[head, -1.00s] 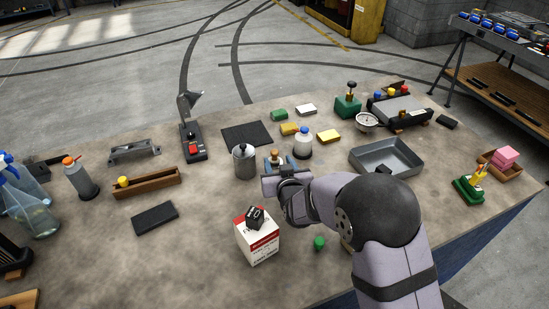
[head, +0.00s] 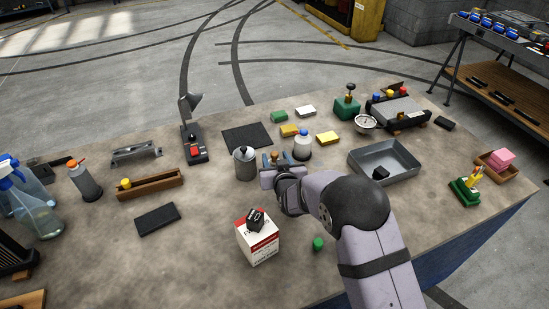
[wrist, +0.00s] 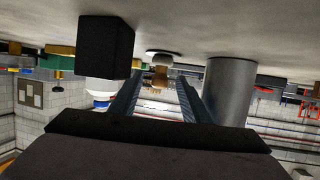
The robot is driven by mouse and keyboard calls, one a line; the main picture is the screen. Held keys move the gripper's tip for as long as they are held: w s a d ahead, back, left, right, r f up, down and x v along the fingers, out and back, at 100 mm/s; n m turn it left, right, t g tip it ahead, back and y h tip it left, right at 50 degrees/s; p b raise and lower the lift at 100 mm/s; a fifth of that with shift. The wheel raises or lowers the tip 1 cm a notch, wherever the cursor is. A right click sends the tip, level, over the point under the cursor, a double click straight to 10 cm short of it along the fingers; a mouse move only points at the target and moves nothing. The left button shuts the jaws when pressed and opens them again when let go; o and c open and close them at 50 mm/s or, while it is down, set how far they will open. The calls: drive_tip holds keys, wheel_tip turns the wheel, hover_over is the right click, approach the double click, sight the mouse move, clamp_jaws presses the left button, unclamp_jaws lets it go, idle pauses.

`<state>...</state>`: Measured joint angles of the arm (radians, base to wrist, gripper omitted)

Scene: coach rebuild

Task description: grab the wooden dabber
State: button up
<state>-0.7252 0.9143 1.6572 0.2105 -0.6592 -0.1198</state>
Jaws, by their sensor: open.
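The wooden dabber (head: 274,156) stands on the bench between the metal canister and the white bottle. Its lower part is hidden behind my gripper (head: 268,177) in the head view. In the upside-down wrist view, the dabber (wrist: 160,77) shows a brown wooden body and a pale end against the bench. It appears between and beyond the tips of my open gripper (wrist: 156,82). The fingers look empty, and I cannot tell how far they are from it.
The metal canister (head: 245,163) is close on the gripper's left; the white bottle (head: 302,147) with a blue cap is on its right. A red and white carton (head: 257,243) stands nearer, and a grey tray (head: 400,174) lies right. A dark block (wrist: 105,46) shows in the wrist view.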

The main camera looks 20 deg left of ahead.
sight(275, 153)
drive_tip(key=shift+x, duration=1.2)
clamp_jaws()
drive_tip(key=shift+r, duration=0.15)
wheel_tip(275, 153, up, 10)
drive_tip(key=shift+f+b, duration=0.1)
drive_tip(key=shift+b, duration=1.05)
